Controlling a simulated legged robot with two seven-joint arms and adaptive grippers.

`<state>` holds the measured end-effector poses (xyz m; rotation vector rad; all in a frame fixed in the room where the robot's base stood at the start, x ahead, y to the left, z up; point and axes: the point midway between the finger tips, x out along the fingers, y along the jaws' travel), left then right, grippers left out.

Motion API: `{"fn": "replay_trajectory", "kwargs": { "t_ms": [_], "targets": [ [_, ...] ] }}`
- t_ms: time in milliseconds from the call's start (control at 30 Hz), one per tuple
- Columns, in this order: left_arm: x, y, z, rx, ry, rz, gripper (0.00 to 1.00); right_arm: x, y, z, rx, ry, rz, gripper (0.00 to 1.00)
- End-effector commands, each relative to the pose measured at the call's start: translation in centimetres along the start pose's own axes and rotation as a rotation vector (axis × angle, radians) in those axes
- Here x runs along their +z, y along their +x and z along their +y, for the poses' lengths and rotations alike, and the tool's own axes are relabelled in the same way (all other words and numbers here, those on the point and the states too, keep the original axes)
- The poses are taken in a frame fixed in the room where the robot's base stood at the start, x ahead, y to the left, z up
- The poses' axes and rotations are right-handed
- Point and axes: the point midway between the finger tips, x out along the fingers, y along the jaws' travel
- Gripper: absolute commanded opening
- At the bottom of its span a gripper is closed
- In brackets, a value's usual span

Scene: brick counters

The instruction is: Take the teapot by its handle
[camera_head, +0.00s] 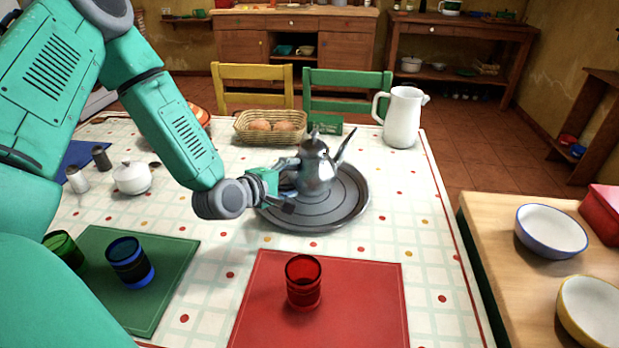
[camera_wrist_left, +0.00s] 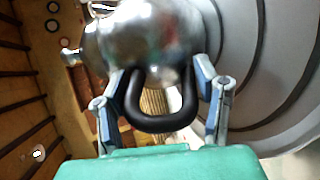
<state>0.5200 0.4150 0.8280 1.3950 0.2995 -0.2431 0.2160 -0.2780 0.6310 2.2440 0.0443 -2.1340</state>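The shiny metal teapot (camera_head: 316,172) stands upright on a round grey tray (camera_head: 345,212) on the table. Its spout points to the right, and my left gripper (camera_head: 284,186) is at its left, handle side. In the left wrist view the teapot's round body (camera_wrist_left: 155,35) is close ahead, with its black looped handle (camera_wrist_left: 160,122) towards me. The two fingers of the left gripper (camera_wrist_left: 158,82) are spread, one on either side of the handle, with small gaps showing. The gripper hides the handle in the head view. My right gripper is out of view.
A bread basket (camera_head: 270,127) stands behind the tray, and a white pitcher (camera_head: 403,118) at the back right. A red glass (camera_head: 303,282) stands in front on a red mat (camera_head: 360,310). A white sugar bowl (camera_head: 132,178) is at left. The table's right side is clear.

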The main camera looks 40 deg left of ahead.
Motion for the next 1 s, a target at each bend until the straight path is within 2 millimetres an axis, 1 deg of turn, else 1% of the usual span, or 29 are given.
{"fn": "replay_trajectory", "kwargs": {
  "t_ms": [100,133,367,533,667,900,1000],
  "targets": [
    [0.2,0.0,0.2,0.004,0.003,0.0,0.04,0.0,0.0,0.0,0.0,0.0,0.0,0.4],
    [0.3,0.1,0.5,0.014,0.003,-0.002,0.04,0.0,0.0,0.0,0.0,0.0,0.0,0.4],
    [0.3,0.0,0.6,0.014,0.003,-0.002,0.04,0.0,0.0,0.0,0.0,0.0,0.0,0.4],
    [0.3,-0.3,1.5,0.015,0.001,-0.002,0.04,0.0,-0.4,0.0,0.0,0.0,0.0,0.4],
    [0.5,-1.0,3.2,0.018,0.0,-0.003,0.04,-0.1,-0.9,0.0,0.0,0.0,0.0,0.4],
    [1.3,-2.5,7.3,0.018,0.002,-0.002,0.04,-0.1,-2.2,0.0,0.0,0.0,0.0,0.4],
    [1.6,-3.0,8.6,0.017,0.004,-0.002,0.04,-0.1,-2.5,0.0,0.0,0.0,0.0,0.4]
  ]
}}
